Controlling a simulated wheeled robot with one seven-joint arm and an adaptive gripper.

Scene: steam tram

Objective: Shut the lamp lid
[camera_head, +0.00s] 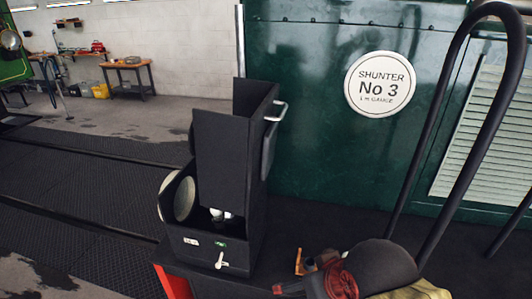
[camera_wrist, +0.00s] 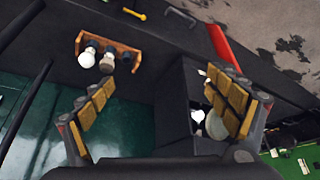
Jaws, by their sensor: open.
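The lamp (camera_head: 207,250) is a black box on the dark bench, with a round pale lens at its left side and a white bulb inside. Its black lid (camera_head: 222,160) stands raised above the body, with a metal handle at its upper right, so the inside shows. In the wrist view the open lamp (camera_wrist: 173,115) lies right of centre, partly hidden behind my right finger; the bulb and lens show beside that finger. My gripper (camera_wrist: 160,80) is open and empty, its tan-padded fingers wide apart. In the head view my fingertips are not clear.
A green shunter wall (camera_head: 310,130) and a black curved rail (camera_head: 442,110) stand behind and right of the lamp.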

